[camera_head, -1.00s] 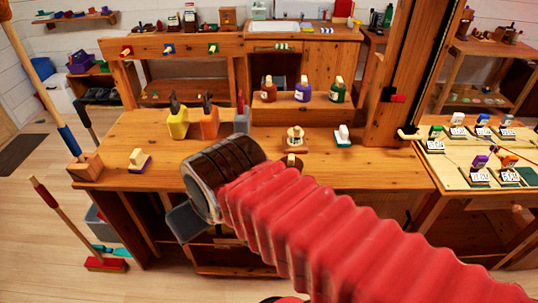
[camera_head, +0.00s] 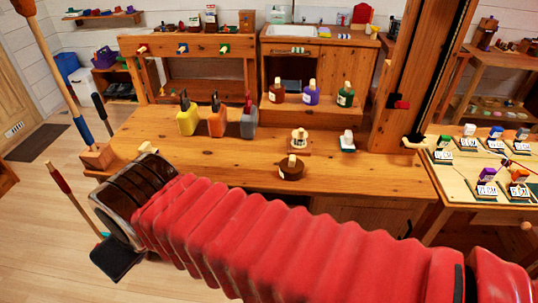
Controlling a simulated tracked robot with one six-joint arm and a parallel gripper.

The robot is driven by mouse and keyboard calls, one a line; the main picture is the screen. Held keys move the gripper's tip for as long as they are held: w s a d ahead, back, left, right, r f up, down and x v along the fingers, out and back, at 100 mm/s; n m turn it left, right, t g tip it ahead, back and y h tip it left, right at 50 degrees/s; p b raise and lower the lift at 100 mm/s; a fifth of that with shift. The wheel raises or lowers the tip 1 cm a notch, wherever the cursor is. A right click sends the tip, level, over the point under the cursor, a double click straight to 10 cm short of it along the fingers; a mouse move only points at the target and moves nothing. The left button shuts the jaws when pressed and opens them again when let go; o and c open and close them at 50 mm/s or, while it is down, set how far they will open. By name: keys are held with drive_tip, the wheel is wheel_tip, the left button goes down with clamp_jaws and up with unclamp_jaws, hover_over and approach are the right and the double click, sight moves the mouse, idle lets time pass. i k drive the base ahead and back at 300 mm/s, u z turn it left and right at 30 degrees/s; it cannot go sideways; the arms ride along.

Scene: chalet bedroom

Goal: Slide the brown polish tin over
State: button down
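The brown polish tin (camera_head: 291,173) is a low round brown tin with a pale peg on top. It stands upright on the wooden workbench (camera_head: 360,176), near its front edge and right of the middle of the view. My gripper (camera_head: 118,258) is at the lower left, off the bench's front left corner and well to the left of the tin, not touching it. One dark flat finger shows; the rest is hidden behind my wrist, so its opening cannot be seen.
Yellow, orange and grey holders (camera_head: 216,122) stand behind left. Bare bench lies left and right of the tin.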

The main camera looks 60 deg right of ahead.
sight(287, 177)
drive_tip(key=u, duration=1.25)
drive_tip(key=k, duration=0.3)
drive_tip(key=z, duration=1.45)
drive_tip(key=i, duration=1)
